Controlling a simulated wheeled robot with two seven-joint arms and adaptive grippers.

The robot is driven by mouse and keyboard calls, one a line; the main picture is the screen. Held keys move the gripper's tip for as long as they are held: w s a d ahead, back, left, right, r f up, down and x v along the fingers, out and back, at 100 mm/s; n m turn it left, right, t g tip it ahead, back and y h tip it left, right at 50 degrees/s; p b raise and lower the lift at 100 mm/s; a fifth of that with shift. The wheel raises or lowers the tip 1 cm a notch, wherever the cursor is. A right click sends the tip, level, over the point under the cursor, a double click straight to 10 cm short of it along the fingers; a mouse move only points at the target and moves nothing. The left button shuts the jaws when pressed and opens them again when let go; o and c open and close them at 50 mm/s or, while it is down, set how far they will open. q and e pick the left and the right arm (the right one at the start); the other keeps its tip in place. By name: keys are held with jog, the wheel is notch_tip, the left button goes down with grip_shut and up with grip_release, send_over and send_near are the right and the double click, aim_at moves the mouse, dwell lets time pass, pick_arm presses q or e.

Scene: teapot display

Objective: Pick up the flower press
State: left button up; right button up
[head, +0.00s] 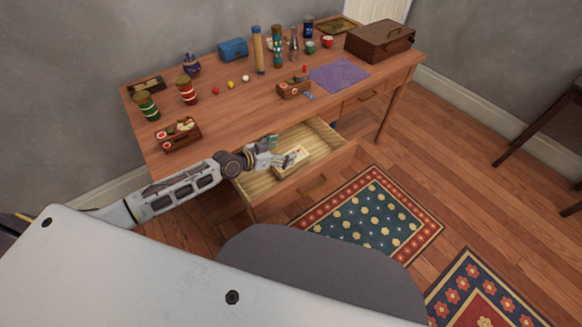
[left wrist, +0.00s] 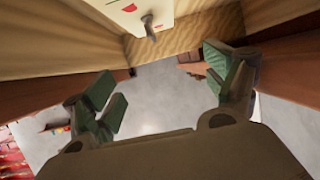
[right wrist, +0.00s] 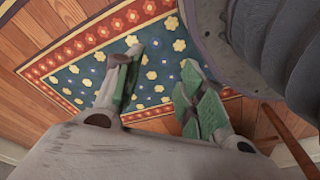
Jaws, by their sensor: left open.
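The flower press appears to be the pale flat board (head: 298,154) with small red marks, lying in the open drawer (head: 325,133) of the desk. In the left wrist view a pale board with red marks and a grey bolt (left wrist: 150,12) shows at the top edge, partly cut off. My left gripper (head: 281,150) is over the drawer, close to the board and partly covering it. Its fingers are apart and nothing is between them in the left wrist view (left wrist: 166,85). My right gripper (right wrist: 160,78) is open and empty above the rug.
The wooden desk (head: 225,115) carries several jars, a blue box (head: 233,49), a brown case (head: 380,40), small trays and a purple cloth (head: 338,75). A patterned rug (head: 375,215) lies on the floor before the desk. Drawer walls stand around the board.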

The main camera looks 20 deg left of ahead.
pick_arm(q)
jog(key=shift+f+b, duration=1.35)
jog(key=shift+f, duration=0.25)
jog(key=shift+f+b, duration=0.85)
pick_arm(e)
jog(key=w+r, duration=0.3)
jog(key=shift+a+r, duration=0.3)
jog(key=shift+a, duration=0.1)
pick_arm(q)
jog(key=shift+w+d, duration=0.1)
jog(key=shift+w, duration=0.05)
jog(key=shift+x, duration=1.1)
pick_arm(e)
jog(key=shift+a+r, duration=0.15)
jog(key=shift+r, duration=0.55)
jog(key=shift+s+f, duration=0.1)
